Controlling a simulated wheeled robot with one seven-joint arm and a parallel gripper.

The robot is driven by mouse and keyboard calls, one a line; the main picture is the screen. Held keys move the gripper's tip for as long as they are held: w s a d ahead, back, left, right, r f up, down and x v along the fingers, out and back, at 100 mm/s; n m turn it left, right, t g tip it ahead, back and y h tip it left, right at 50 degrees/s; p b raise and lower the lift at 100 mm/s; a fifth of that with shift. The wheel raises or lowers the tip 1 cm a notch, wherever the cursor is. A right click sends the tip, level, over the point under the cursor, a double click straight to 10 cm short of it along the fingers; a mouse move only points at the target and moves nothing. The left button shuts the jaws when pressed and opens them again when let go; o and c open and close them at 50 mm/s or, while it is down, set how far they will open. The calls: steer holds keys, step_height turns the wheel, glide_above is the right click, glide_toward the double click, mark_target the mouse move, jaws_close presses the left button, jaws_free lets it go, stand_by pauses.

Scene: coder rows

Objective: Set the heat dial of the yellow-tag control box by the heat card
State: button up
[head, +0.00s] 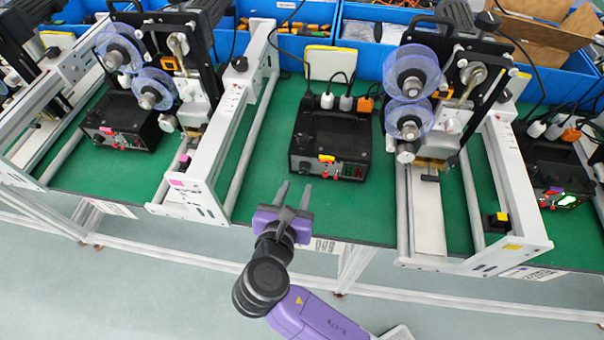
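The yellow-tag control box (309,136) is a black box on the green bench at the centre. Its yellow tag (326,158) is on the front top edge. Small red and dark controls (345,170) show on its front panel; I cannot tell which is the heat dial or how it is set. A pale card with a yellow top edge (330,63) stands behind the box; no writing is readable, so I cannot tell if it is the heat card. My gripper (294,194) is open and empty, in front of the box and left of its middle, apart from it.
White-framed machines with blue reels stand left (210,150) and right (500,150) of the box. Another black box (118,122) sits at left, one (552,180) at right. Plugs and cables (345,103) rise behind the centre box. Green bench (264,172) is free at its left.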

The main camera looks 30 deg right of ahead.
mark_target(304, 171)
steer(key=x, duration=0.6)
steer(key=shift+w+d+f, duration=0.2)
steer(key=shift+w+d, duration=0.05)
steer(key=shift+c, duration=0.4)
jaws_close()
